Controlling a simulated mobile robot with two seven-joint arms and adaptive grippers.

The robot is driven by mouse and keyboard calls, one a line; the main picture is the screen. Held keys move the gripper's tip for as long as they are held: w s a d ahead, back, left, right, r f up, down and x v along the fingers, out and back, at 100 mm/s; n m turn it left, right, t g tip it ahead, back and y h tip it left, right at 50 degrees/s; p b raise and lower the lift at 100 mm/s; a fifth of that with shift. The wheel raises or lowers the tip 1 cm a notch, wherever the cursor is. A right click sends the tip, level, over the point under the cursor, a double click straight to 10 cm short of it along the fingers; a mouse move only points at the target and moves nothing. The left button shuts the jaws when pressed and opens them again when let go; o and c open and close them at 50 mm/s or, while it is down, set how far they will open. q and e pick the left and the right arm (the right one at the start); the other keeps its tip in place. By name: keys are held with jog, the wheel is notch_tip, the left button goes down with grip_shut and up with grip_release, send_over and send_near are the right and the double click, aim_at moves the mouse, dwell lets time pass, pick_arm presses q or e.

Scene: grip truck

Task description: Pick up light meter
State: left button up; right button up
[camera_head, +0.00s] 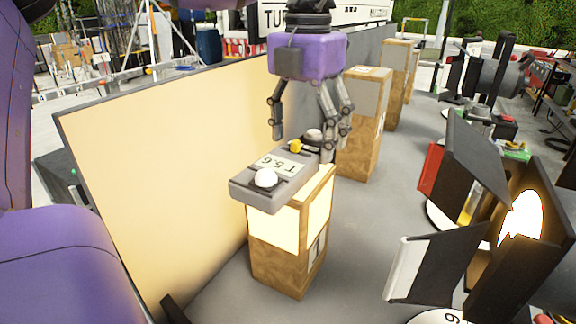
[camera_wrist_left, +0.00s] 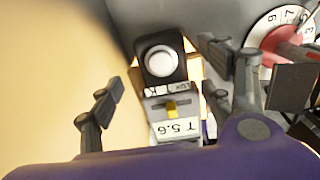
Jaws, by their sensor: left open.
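The light meter (camera_head: 292,168) is a grey box with a white dome at its near end, a yellow knob and a "T 5.6" label. It lies on top of a wooden block (camera_head: 275,262). My left gripper (camera_head: 306,142) is open over its far end, with fingers on either side of that part. In the left wrist view, the light meter (camera_wrist_left: 176,130) shows between the open fingers of my left gripper (camera_wrist_left: 160,95), with a white dome in a black mount beyond the label. I cannot tell whether the fingers touch it. My right gripper is out of view.
A large pale panel (camera_head: 165,165) stands close along the left. More wooden blocks (camera_head: 362,135) stand in a row behind. Black lamps with open flaps (camera_head: 470,165) crowd the right, one glowing (camera_head: 520,220). Grey surface is clear between the near block and the lamps.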

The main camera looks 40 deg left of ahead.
pick_arm(q)
jog(key=shift+f, duration=0.1)
jog(key=c, duration=1.5)
